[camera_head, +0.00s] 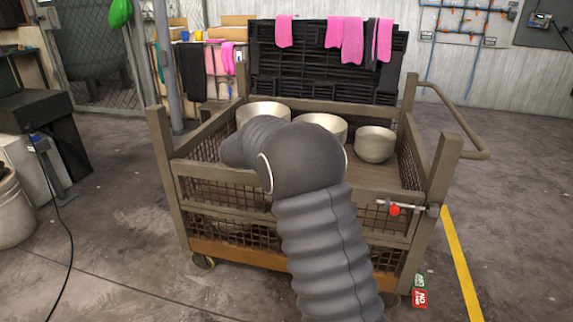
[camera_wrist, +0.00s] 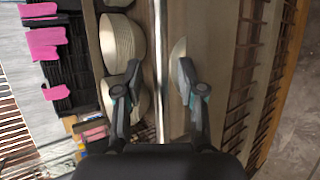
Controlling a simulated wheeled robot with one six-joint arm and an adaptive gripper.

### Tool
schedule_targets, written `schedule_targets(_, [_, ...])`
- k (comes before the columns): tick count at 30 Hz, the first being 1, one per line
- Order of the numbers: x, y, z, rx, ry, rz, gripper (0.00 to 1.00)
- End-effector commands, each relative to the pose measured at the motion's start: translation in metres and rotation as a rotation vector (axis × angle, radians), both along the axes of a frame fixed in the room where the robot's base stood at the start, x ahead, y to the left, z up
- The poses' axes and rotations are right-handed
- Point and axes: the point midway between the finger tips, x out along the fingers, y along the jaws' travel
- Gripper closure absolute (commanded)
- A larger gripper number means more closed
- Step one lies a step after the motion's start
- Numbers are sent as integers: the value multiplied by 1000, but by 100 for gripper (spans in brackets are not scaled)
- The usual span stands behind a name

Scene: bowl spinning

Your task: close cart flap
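The brown cart (camera_head: 205,187) stands in front of me, with a flap (camera_head: 385,216) of rails and mesh on its near side. A latch rod with a red knob (camera_head: 395,209) shows at the flap's right end. My arm covers the middle of the flap, so its exact angle is hard to tell. My gripper (camera_wrist: 158,90) shows in the wrist view, its two fingers spread apart; it is hidden in the head view. A shiny bar (camera_wrist: 159,60) runs between the fingers, with no clear contact. Brown boards and mesh of the cart lie right of it.
Several pale bowls stand in the cart, one (camera_head: 375,145) at its right. A black crate (camera_head: 325,65) with pink cloths (camera_head: 345,40) is behind. A post (camera_head: 166,60) stands behind left. A push handle (camera_head: 460,120) sticks out right. Floor (camera_head: 515,200) at the right is clear.

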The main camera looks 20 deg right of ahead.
Motion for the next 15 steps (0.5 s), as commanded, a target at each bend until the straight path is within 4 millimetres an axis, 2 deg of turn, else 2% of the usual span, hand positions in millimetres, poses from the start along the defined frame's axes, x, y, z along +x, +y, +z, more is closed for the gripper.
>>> schedule_targets(7, [-6,9,7,-1,0,-1,61])
schedule_targets(15, [-31,44,35,0,-2,-1,61])
